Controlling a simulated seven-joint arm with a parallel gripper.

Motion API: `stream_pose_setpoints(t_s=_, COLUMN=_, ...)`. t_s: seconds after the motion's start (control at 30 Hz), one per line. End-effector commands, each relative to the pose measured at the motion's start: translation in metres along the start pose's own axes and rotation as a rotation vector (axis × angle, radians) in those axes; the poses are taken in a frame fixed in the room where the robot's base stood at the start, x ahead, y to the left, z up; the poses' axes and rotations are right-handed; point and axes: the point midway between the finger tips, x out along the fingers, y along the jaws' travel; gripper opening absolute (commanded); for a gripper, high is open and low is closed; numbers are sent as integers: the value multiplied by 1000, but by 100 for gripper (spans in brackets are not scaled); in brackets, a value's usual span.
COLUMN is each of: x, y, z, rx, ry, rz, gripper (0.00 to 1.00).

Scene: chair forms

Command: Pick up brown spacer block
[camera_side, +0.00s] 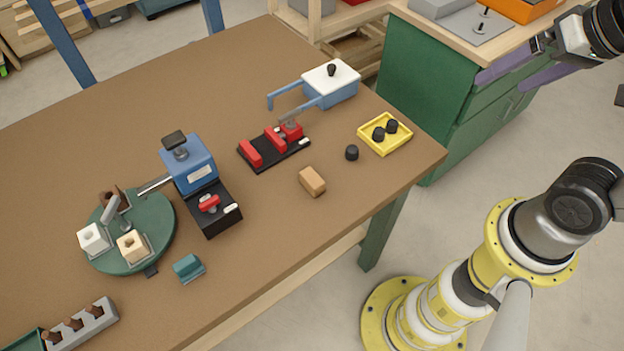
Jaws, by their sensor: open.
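The brown spacer block (312,181) is a small tan-brown block lying on the brown tabletop (330,230), near the right part of the table's front edge. Nothing touches it. My gripper (541,43) is at the top right of the side view, raised and far to the right of the block. It is open and holds nothing that I can see.
A black fixture with red blocks (272,146) stands behind the block. A black knob (352,153) and a yellow tray (404,138) with black knobs are to its right. A blue press (188,165) and green turntable (160,215) stand left. Tabletop in front of the block is clear.

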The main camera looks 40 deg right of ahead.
Motion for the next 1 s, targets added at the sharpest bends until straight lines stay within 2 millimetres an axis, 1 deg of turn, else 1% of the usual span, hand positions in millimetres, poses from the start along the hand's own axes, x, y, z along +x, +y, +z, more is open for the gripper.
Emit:
stream_pose_setpoints(t_s=0.03, x=-1, y=-7, z=-9, rx=103, ry=-6, rz=0, gripper=100)
stream_pose_setpoints(t_s=0.13, x=0, y=-23, z=-28, rx=321, ry=-25, rz=0, gripper=100)
stream_pose_setpoints(t_s=0.27, x=11, y=-53, z=-50, rx=586, ry=-71, rz=18, gripper=100)
stream_pose_setpoints(t_s=0.37, x=27, y=-81, z=-65, rx=777, ry=-113, rz=51, gripper=100)
stream_pose_setpoints(t_s=0.47, x=53, y=-115, z=-74, rx=954, ry=-159, rz=108, gripper=100)
stream_pose_setpoints(t_s=0.5, x=66, y=-130, z=-74, rx=1017, ry=-176, rz=138, gripper=100)
stream_pose_setpoints(t_s=0.53, x=77, y=-142, z=-73, rx=1059, ry=-187, rz=161, gripper=100)
stream_pose_setpoints(t_s=0.57, x=88, y=-153, z=-72, rx=1095, ry=-197, rz=185, gripper=100)
stream_pose_setpoints(t_s=0.6, x=103, y=-167, z=-68, rx=1137, ry=-209, rz=219, gripper=100)
stream_pose_setpoints(t_s=0.67, x=126, y=-188, z=-58, rx=1176, ry=-223, rz=270, gripper=100)
stream_pose_setpoints(t_s=0.7, x=141, y=-200, z=-49, rx=1187, ry=-231, rz=301, gripper=100)
stream_pose_setpoints(t_s=0.77, x=163, y=-215, z=-34, rx=1183, ry=-241, rz=346, gripper=100)
stream_pose_setpoints(t_s=0.8, x=176, y=-223, z=-24, rx=1160, ry=-248, rz=371, gripper=100)
stream_pose_setpoints(t_s=0.9, x=201, y=-235, z=3, rx=1095, ry=-264, rz=425, gripper=100)
stream_pose_setpoints(t_s=1.0, x=215, y=-236, z=24, rx=1051, ry=-272, rz=469, gripper=100)
